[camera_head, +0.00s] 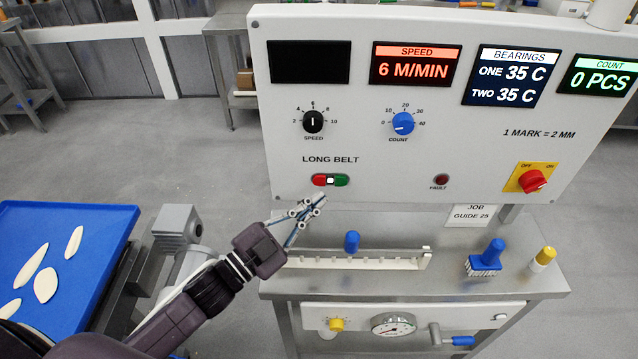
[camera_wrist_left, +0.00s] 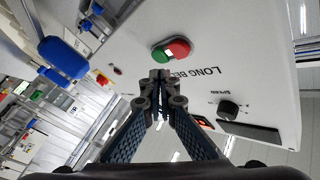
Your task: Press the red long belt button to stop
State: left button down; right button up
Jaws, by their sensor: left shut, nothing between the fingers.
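The red long belt button (camera_head: 319,180) is the left half of a red and green oval switch under the LONG BELT label on the white control panel (camera_head: 450,150). In the left wrist view the red half (camera_wrist_left: 179,47) is on the right and the green half (camera_wrist_left: 159,55) on the left. My left gripper (camera_head: 318,199) is shut and empty, its fingertips just below the switch in the head view. In the wrist view the fingertips (camera_wrist_left: 159,76) also sit just below the switch, with a small visible gap. My right gripper is not in view.
A black speed knob (camera_head: 313,122) and blue count knob (camera_head: 403,124) sit above the switch. A red rotary switch (camera_head: 532,181) is at right. Below are a blue-knobbed handle (camera_head: 352,241), a brush (camera_head: 487,258) and a yellow-topped cylinder (camera_head: 543,259). A blue tray (camera_head: 90,215) holds pasta-like pieces.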

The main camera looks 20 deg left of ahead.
aim_at(319, 181)
pick_arm(q)
jog(key=shift+w+a, duration=0.15)
jog(key=shift+w, duration=0.35)
jog(key=shift+w+a, duration=0.15)
jog(key=shift+w, duration=0.35)
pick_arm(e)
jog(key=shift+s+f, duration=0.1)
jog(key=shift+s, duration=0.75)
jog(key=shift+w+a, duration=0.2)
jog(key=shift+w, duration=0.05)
pick_arm(q)
jog(key=shift+w, duration=0.2)
jog(key=shift+w+a, duration=0.15)
jog(key=shift+w, duration=0.1)
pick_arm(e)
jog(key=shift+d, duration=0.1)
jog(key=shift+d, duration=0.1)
